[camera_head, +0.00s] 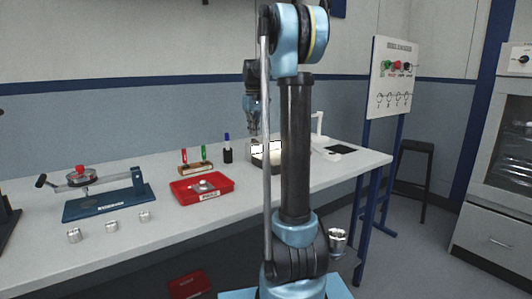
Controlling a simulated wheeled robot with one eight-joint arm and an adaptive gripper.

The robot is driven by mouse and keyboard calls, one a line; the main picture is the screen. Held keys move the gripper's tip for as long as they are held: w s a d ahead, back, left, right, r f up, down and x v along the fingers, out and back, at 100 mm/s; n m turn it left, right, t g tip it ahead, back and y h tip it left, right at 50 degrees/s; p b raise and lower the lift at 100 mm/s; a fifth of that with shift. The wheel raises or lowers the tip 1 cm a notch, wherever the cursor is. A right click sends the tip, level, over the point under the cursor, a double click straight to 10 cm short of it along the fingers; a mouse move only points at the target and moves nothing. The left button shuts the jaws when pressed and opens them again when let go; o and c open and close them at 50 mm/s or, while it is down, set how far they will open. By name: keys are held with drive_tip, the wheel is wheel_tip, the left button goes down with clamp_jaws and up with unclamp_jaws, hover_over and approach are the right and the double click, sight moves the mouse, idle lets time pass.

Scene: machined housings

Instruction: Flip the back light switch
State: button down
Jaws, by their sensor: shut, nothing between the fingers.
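My gripper (253,131) points down over the far part of the workbench, left of my arm's dark column. Its fingers are shut and empty. Just below it is a small box (256,158) with a bright, lit white face (268,146). My arm hides the right part of this box. I cannot make out a light switch on it. The gap between my fingertips and the box is too small to judge. A white upright stand (318,124) rises just right of the arm column, partly hidden.
The white bench (150,222) holds a red tray (201,190), a blue fixture (104,204), several small metal cylinders, coloured markers in a holder (195,167) and a dark pad (340,150). A control panel (394,78) with buttons stands at the right, beside a stool (416,148) and a cabinet.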

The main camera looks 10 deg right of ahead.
drive_tip(key=shift+f, duration=1.05)
idle(1.2)
drive_tip(key=shift+r, duration=3.5)
